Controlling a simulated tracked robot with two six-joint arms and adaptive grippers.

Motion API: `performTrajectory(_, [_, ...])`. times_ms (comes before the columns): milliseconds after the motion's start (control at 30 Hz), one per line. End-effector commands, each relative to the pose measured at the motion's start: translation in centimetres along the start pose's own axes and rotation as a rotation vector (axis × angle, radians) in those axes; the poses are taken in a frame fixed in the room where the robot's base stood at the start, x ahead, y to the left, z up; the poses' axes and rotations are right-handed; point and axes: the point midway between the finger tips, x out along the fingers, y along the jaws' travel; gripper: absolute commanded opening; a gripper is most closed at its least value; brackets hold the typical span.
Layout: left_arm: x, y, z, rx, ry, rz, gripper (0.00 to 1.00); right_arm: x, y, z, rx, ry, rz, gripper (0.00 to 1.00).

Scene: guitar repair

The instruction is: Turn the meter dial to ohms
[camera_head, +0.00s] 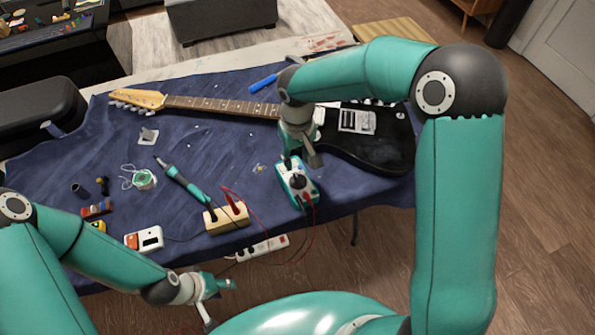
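The meter (303,196) is a small teal and white box with a dark dial (298,181) on its face. It lies near the front edge of the blue-covered table, with red leads at its lower end. My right gripper (302,164) points down over the meter's far end, close to the dial. Its fingers look spread, with nothing seen between them. I cannot tell whether it touches the meter. The dial's setting is too small to read. My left gripper (220,301) is open and empty, in front of the table's near edge.
An electric guitar (222,106) lies across the back of the blue cloth (230,155). A soldering iron (182,180), a wooden block with probes (226,217), a solder spool (144,179) and a white-orange device (144,239) lie left of the meter. A power strip (262,248) is at the front edge.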

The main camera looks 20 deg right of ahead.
Motion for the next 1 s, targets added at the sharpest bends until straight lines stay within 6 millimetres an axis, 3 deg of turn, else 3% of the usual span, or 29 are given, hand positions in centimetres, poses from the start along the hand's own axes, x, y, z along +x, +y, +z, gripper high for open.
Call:
performTrajectory(200, [-0.6, 0.2, 0.0, 0.000, 0.000, 0.000, 0.40, 4.4, 0.1, 0.1, 0.000, -0.004, 0.000, 0.38])
performTrajectory(400, [-0.8, 0.3, 0.0, 0.000, 0.000, 0.000, 0.40, 6.9, 0.1, 0.1, 0.001, -0.002, 0.000, 0.38])
performTrajectory(800, [-0.8, 0.3, 0.0, 0.000, 0.000, 0.000, 0.40, 7.7, 0.1, 0.0, 0.002, 0.001, 0.000, 0.38])
performTrajectory(833, [-0.8, 0.3, 0.0, 0.000, 0.000, 0.000, 0.40, 7.7, 0.1, 0.0, 0.002, 0.001, 0.000, 0.36])
performTrajectory(1000, [-0.8, 0.3, 0.0, 0.000, 0.000, 0.000, 0.40, 7.7, 0.1, 0.0, 0.002, 0.001, 0.000, 0.08])
